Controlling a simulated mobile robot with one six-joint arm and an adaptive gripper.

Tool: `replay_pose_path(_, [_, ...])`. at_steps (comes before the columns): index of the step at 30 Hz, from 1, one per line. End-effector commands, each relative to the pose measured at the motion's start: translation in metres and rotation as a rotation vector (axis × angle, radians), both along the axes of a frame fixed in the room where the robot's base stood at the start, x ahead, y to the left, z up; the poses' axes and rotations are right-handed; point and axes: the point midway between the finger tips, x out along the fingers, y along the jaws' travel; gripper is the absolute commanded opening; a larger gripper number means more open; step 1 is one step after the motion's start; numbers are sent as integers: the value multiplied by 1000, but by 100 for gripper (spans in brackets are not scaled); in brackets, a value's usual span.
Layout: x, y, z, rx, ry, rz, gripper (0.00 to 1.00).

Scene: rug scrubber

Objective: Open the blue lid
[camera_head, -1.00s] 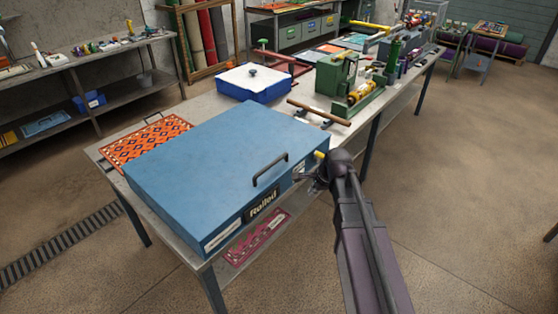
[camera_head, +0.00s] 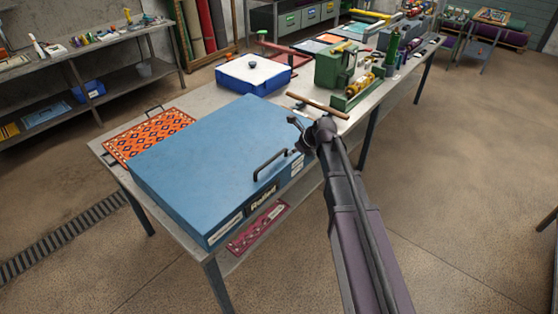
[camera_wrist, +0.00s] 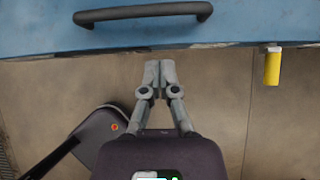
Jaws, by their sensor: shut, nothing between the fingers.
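The blue lid (camera_head: 205,155) is shut and lies flat on a wide box at the near end of the workbench. Its dark handle (camera_head: 270,166) stands near the front edge; the handle (camera_wrist: 143,13) also spans the top of the wrist view. My gripper (camera_head: 294,121) is by the lid's front right side, apart from the handle. In the wrist view my gripper (camera_wrist: 160,66) is shut and empty, its fingertips just short of the lid's edge, with floor behind them. A yellow-ended part (camera_wrist: 272,67) sticks out from the box's edge; my arm seems to hide it in the head view.
An orange patterned rug (camera_head: 150,136) lies left of the box. A blue-and-white container (camera_head: 253,75), a wooden rod (camera_head: 318,105) and a green machine (camera_head: 338,70) stand farther along the bench. The floor (camera_head: 450,180) to the right is clear.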

Motion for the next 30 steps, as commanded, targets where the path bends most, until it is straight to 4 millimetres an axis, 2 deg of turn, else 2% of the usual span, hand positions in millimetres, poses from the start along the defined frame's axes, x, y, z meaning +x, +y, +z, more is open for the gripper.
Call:
replay_pose_path(14, [3, 5, -8, -1, 0, 3, 0])
replay_pose_path(30, [20, 27, -47, -2, -1, 5, 0])
